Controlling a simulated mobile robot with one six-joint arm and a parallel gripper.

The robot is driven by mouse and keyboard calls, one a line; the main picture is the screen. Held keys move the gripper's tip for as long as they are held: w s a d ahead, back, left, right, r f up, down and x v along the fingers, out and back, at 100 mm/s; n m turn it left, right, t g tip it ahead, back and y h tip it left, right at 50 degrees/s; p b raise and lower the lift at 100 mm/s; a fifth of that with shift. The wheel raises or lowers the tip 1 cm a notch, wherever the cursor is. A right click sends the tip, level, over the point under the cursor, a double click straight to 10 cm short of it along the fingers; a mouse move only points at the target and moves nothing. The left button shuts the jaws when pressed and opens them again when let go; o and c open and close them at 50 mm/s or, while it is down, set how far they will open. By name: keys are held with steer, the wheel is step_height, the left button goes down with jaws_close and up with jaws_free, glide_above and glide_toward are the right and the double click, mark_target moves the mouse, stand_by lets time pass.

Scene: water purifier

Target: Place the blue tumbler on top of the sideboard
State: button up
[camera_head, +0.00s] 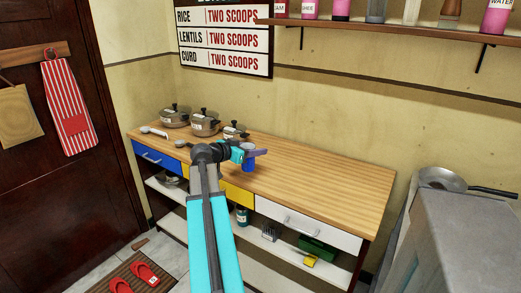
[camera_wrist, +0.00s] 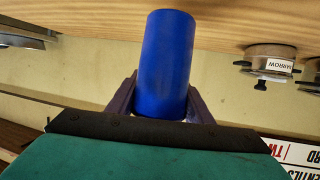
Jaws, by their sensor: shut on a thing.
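The blue tumbler (camera_wrist: 166,62) is between the two purple fingers of my gripper (camera_wrist: 160,100) in the wrist view, which are shut on it. In the head view the tumbler (camera_head: 248,164) shows as a small blue shape below the purple finger of my gripper (camera_head: 255,153). The sideboard (camera_head: 318,190) has a light wooden top, and the tumbler appears over its front-middle part. I cannot tell whether the tumbler touches the top. My arm hides part of the sideboard's front.
Several lidded pots (camera_head: 205,123) and a ladle (camera_head: 152,131) stand on the sideboard's left end. The right half of its top is clear. A wall shelf (camera_head: 390,28) with bottles hangs above. A grey counter (camera_head: 455,230) with a pan (camera_head: 443,180) stands at right.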

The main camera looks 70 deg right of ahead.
steer(key=d, duration=0.6)
steer(key=shift+d+f+p, duration=0.35)
steer(key=shift+d, duration=0.05)
steer(key=shift+f, duration=1.75)
steer(key=shift+f, duration=0.15)
steer(key=o, duration=1.1)
steer(key=shift+r+p, duration=0.2)
steer(key=shift+p, duration=0.1)
